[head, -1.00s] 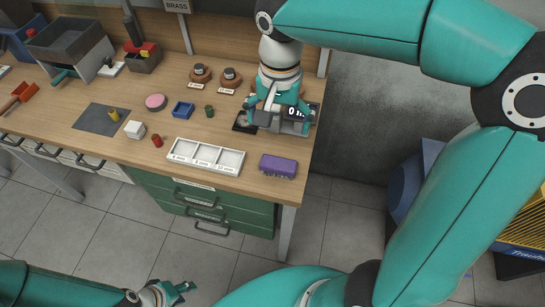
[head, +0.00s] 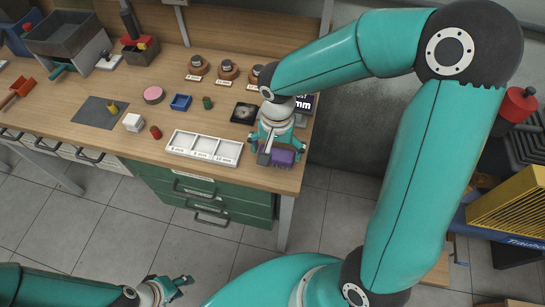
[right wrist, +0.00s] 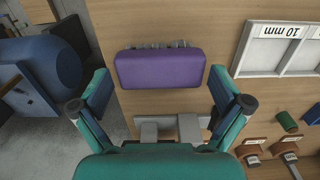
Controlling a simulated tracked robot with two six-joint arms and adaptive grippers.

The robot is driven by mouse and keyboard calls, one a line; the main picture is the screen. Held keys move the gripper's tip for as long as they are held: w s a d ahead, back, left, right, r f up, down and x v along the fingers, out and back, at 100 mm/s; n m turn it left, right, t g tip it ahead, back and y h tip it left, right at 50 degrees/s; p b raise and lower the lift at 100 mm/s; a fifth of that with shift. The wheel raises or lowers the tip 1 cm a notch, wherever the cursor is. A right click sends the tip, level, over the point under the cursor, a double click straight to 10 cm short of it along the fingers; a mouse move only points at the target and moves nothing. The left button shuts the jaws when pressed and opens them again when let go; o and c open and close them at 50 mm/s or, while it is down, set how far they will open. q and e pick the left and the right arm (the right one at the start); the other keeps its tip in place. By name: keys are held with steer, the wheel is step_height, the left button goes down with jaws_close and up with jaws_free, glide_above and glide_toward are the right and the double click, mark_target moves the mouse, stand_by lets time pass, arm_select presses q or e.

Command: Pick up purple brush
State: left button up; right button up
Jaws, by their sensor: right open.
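The purple brush (head: 283,157) lies at the front right of the wooden workbench, near its edge. In the right wrist view the purple brush (right wrist: 160,68) shows as a rounded block with bristles along its far side. My right gripper (head: 277,155) is open above the brush and partly hides it in the head view. In the wrist view its two fingers (right wrist: 159,82) stand either side of the brush, with gaps at both ends. My left gripper (head: 172,284) is open and empty, low at the bottom of the head view, away from the bench.
A white sorting tray (head: 203,157) with labelled compartments lies just left of the brush. A display (head: 303,103) and a dark plate (head: 245,113) stand behind.

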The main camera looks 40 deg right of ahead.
mark_target(276, 153)
step_height(276, 153, down, 2)
steer(key=shift+f, duration=0.2)
steer(key=c, duration=0.8)
steer(key=shift+c, duration=0.3)
steer(key=shift+r, duration=0.15)
step_height(276, 153, up, 20)
